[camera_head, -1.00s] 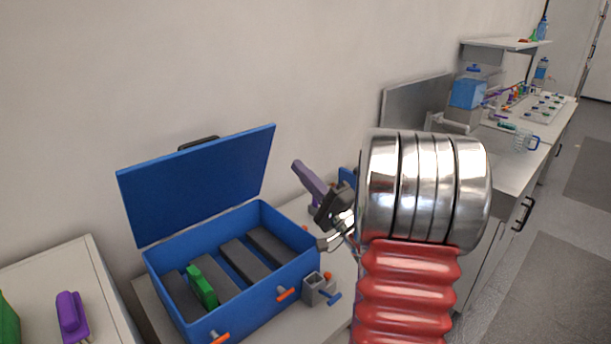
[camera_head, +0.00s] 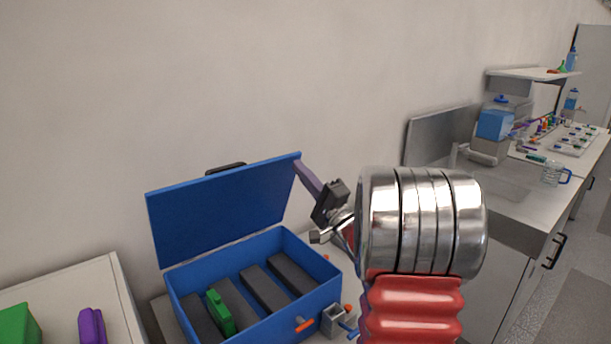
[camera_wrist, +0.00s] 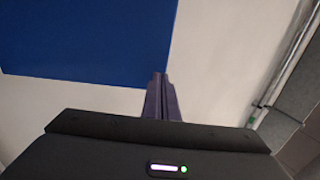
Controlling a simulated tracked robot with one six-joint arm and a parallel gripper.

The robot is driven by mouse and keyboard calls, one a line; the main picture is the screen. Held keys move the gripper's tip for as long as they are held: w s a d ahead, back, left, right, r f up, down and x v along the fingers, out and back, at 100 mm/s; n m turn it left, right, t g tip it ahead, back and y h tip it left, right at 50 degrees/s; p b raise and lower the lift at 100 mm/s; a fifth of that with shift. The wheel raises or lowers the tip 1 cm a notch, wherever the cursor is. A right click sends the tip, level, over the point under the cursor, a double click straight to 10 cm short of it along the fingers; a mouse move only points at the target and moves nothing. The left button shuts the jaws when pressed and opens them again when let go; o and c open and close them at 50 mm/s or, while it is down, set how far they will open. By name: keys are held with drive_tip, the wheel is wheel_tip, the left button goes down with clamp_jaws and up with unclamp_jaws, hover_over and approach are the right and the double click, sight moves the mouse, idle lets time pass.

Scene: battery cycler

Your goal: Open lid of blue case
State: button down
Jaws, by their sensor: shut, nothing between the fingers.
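The blue case (camera_head: 300,300) stands on the counter with its lid (camera_head: 220,215) raised, tilted back toward the wall. A dark handle (camera_head: 226,168) is on the lid's top edge. My gripper (camera_head: 302,168) is shut and empty, its purple fingers at the lid's upper right edge. In the wrist view, the gripper's fingertips (camera_wrist: 160,76) appear at the edge of the blue lid (camera_wrist: 85,40). I cannot tell whether they touch it. The case holds dark slots and a green block (camera_head: 221,313). An orange latch (camera_head: 304,325) shows on its front.
A grey fixture (camera_head: 334,321) stands close to the case's right front. A white cabinet (camera_head: 80,285) at left carries a green block (camera_head: 18,327) and a purple object (camera_head: 92,327). A sink counter (camera_head: 530,215) lies to the right. The wall is close behind the lid.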

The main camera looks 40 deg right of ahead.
drive_tip(key=shift+d, duration=0.1)
drive_tip(key=shift+w+r, duration=0.1)
drive_tip(key=shift+w+r+g, duration=0.3)
drive_tip(key=shift+w+r, duration=0.1)
drive_tip(key=shift+w, duration=0.2)
drive_tip(key=w+r+g, duration=0.1)
drive_tip(key=w, duration=0.3)
drive_tip(key=w+r+g, duration=0.1)
drive_tip(key=w, duration=0.1)
drive_tip(key=shift+w+a+r+g, duration=0.25)
drive_tip(key=shift+a+r+g, duration=0.05)
drive_tip(key=shift+r, duration=0.05)
drive_tip(key=w, duration=0.7)
drive_tip(key=shift+w+r, duration=0.4)
drive_tip(key=shift+r, duration=0.05)
drive_tip(key=shift+s+a, duration=0.1)
drive_tip(key=s+r, duration=0.1)
drive_tip(key=s, duration=1.2)
drive_tip(key=shift+s+d+r, duration=0.2)
drive_tip(key=shift+s+r, duration=0.15)
